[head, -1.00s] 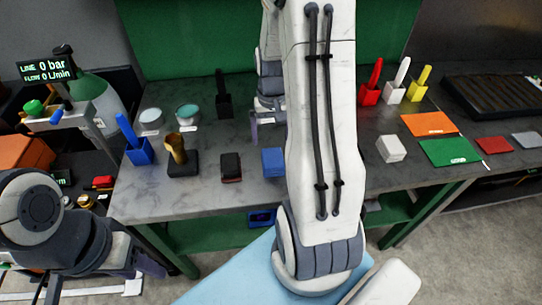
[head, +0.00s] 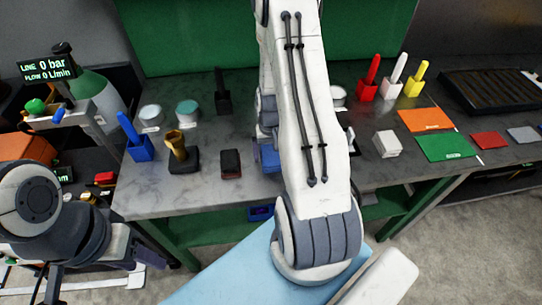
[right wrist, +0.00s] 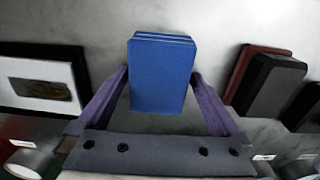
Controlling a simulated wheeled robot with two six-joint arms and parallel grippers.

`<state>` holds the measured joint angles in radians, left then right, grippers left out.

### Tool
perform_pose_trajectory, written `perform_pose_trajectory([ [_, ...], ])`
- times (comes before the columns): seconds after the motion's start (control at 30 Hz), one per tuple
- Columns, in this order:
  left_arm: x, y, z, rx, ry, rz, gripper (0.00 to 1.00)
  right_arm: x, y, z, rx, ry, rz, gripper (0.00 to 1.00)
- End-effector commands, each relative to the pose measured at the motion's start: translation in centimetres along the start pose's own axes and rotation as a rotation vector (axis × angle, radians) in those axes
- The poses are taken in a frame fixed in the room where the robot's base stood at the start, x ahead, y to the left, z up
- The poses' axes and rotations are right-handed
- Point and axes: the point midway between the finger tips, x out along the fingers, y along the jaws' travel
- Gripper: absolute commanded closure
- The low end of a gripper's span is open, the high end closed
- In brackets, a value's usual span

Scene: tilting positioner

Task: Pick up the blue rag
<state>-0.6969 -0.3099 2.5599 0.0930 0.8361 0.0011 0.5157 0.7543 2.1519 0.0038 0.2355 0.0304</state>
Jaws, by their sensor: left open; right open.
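The blue rag (head: 270,158), a folded blue block, lies on the grey workbench, partly hidden by my right arm in the head view. In the right wrist view the rag (right wrist: 160,78) is in the middle, its layered edge at the top. My right gripper (right wrist: 160,88) is open, with one purple finger on each side of the rag's lower part. Contact with the fingers cannot be made out. My right gripper is mostly hidden behind its arm in the head view. My left gripper (head: 146,258) is open, low at the left in front of the bench, partly hidden and far from the rag.
A dark red-and-black block (head: 231,164) and a black holder with a brass piece (head: 182,158) stand left of the rag. A white block (head: 388,144) and green mat (head: 446,146) lie to the right. Clear bench surrounds the rag's left side.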

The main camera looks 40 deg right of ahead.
Motion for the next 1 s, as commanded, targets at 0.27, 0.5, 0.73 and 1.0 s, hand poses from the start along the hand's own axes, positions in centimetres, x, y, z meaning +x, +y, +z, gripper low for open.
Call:
perform_pose_trajectory([
  [0.27, 0.0, 0.0, 0.0, 0.0, 0.0, 0.0, 0.5, 0.0, 0.0, 0.0, 0.0, 0.001, 0.0, 0.42],
  [0.5, 0.0, 0.0, 0.0, 0.0, 0.0, 0.0, 0.5, -0.1, 0.0, 0.0, 0.0, 0.001, 0.0, 0.74],
  [0.73, 0.2, 0.0, 0.0, 0.0, 0.0, 0.0, 0.5, -0.6, 0.0, -0.1, 0.0, 0.004, 0.0, 0.74],
  [1.0, 1.3, -0.1, 0.1, 0.001, 0.0, 0.0, 0.5, -4.1, 0.0, -0.2, 0.0, 0.009, 0.001, 0.74],
])
